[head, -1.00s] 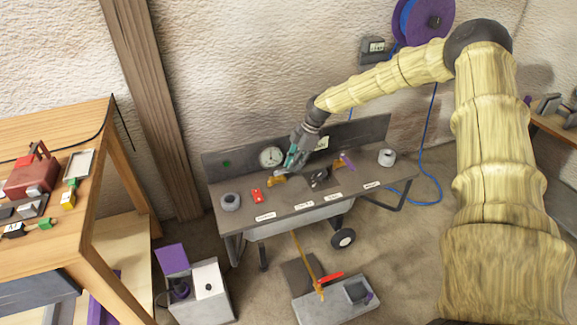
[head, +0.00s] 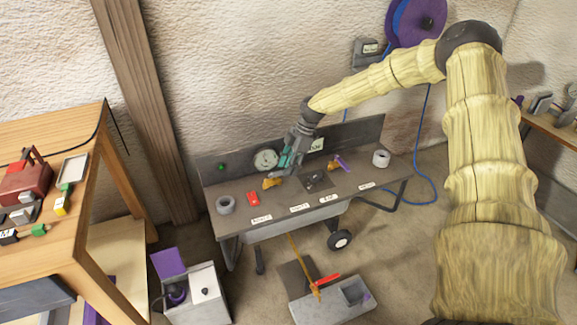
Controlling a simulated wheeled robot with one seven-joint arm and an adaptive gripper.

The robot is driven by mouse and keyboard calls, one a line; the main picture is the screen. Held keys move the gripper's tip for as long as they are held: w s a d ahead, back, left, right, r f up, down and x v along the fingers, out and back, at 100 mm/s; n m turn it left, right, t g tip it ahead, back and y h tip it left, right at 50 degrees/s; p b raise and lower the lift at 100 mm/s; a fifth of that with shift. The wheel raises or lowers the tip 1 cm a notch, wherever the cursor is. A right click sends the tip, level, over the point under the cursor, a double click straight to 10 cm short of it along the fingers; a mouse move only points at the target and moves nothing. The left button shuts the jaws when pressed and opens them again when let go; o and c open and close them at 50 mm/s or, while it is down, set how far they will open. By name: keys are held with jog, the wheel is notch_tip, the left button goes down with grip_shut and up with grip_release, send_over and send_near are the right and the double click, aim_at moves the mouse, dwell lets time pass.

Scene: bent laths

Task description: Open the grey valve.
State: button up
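My gripper (head: 287,162) has teal fingers and points down over the back of the grey bench (head: 240,217), just right of the round gauge (head: 265,160). The finger gap is too small to make out. A yellow-orange handle (head: 271,183) is just below and left of the fingertips; I cannot tell whether they touch. A dark grey fitting (head: 318,181) sits on a dark plate to the right. A grey ring-shaped piece (head: 225,205) is at the left end and a pale grey one (head: 381,158) at the right end. I cannot tell which grey piece is the valve.
A red piece (head: 253,198) and a purple lever (head: 343,164) are also on the bench, with white labels along its front. A green lamp (head: 221,167) is on the backboard. Low boxes stand on the floor in front. A wooden table (head: 70,140) is at left.

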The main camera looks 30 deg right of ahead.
jog(key=v, duration=1.1)
jog(key=shift+d+r, duration=0.15)
jog(key=shift+r, duration=0.25)
